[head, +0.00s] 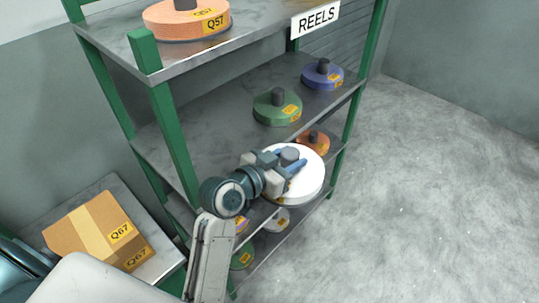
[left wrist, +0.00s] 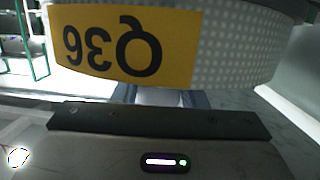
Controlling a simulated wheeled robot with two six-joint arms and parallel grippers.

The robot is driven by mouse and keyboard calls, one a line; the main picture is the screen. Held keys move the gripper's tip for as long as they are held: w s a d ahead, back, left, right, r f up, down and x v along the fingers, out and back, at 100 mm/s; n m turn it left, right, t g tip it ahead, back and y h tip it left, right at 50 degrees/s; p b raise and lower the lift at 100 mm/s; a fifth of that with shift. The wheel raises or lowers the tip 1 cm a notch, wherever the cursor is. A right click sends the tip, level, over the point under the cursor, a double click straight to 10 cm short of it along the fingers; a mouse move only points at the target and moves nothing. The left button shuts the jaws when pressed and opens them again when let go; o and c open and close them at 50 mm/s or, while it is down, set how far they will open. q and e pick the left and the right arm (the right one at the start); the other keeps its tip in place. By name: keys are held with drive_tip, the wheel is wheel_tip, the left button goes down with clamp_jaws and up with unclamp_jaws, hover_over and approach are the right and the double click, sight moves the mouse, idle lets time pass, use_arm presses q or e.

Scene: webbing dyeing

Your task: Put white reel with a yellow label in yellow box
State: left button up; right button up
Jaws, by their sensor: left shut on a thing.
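The white reel (head: 310,183) has a grey hub on top and is in front of the shelf rack's right part in the head view. My left gripper (head: 287,163) is shut on it at the hub. In the left wrist view the white reel (left wrist: 255,50) fills the top, with a yellow label (left wrist: 180,20) reading Q36 upside down. The gripper fingers show partly below it. The only box in view is a tan cardboard box (head: 80,232) with yellow Q67 labels, at lower left. My right gripper is not in view.
A green-posted rack with grey shelves (head: 190,137) holds an orange reel (head: 185,20), a green reel (head: 277,108), a blue reel (head: 318,76) and several lower reels. A REELS sign (head: 316,18) hangs on it. The floor (head: 440,190) at right is clear.

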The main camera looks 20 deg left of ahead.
sight(321, 172)
use_arm(q)
drive_tip(key=d+m+g+h, duration=0.2)
drive_tip(key=m+g+h, duration=0.1)
drive_tip(key=m+g, duration=0.1)
drive_tip(key=w+d+m+g+h, duration=0.1)
drive_tip(key=d+m+g+h, duration=0.2)
drive_tip(key=m+g, duration=0.1)
drive_tip(key=d+m+g+h, duration=0.2)
drive_tip(key=m+g, duration=0.2)
drive_tip(key=g, duration=0.1)
drive_tip(key=shift+w+d+h, duration=0.35)
drive_tip(key=shift+w+h, duration=0.05)
drive_tip(key=shift+s, duration=0.1)
